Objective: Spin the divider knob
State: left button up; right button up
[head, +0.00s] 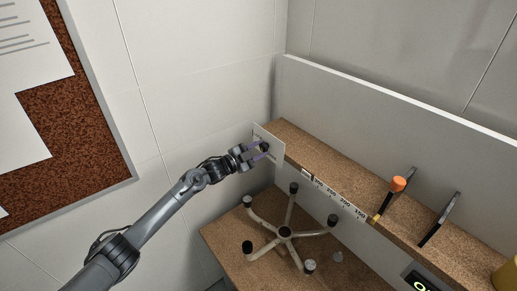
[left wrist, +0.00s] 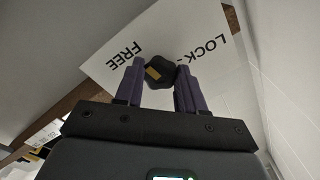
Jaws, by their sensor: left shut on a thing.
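The divider knob (left wrist: 158,72) is a dark, many-sided knob with a yellowish mark on it. It sits on a white plate (left wrist: 185,30) printed with FREE and LOCK; both words appear upside down or tilted in the left wrist view. In the head view the plate (head: 274,146) stands at the left end of the cork-brown ledge. My left gripper (head: 262,150) is at the plate, its purple fingers on either side of the knob. In the left wrist view the left gripper (left wrist: 159,80) is shut on the knob. My right gripper is not in view.
A brown ledge (head: 330,165) with a numbered label strip runs along a grey divider panel (head: 380,105). An orange-topped lever (head: 398,184) and a black lever (head: 440,220) stand on it. A metal five-legged chair base (head: 285,232) lies on the lower brown surface (head: 225,235).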

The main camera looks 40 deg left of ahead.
pick_arm(q)
jog(key=shift+n, duration=1)
jog(key=o, duration=1)
jog(key=shift+o, duration=0.2)
jog(key=shift+s+a+f, duration=0.1)
jog(key=shift+s, duration=0.35)
jog(key=v, duration=0.9)
jog(key=shift+s+b, duration=0.4)
jog(key=shift+b, duration=0.05)
